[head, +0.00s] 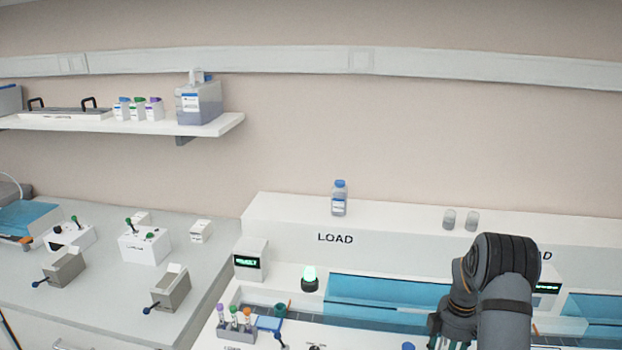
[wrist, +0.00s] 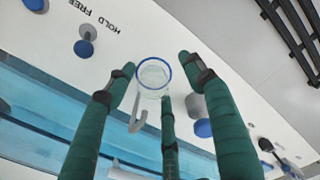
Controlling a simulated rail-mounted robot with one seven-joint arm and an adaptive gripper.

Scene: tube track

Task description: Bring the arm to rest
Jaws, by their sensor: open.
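My gripper (head: 447,332) is at the lower right in the head view, over the front of the LOAD bench, partly cut off by the frame edge. In the wrist view my gripper (wrist: 158,72) has its green fingers spread open. A round clear piece with a blue rim (wrist: 153,76) shows between the fingertips, with a pale hook-shaped part below it. I cannot tell whether any finger touches it. The white panel marked HOLD and FREE (wrist: 110,45) lies behind the fingers, and a blue channel (wrist: 60,110) runs past on the left.
A rack of capped tubes (head: 236,322), a green lamp (head: 309,278) and a small display box (head: 250,260) stand left of my arm. A blue-capped bottle (head: 339,200) stands on the raised ledge.

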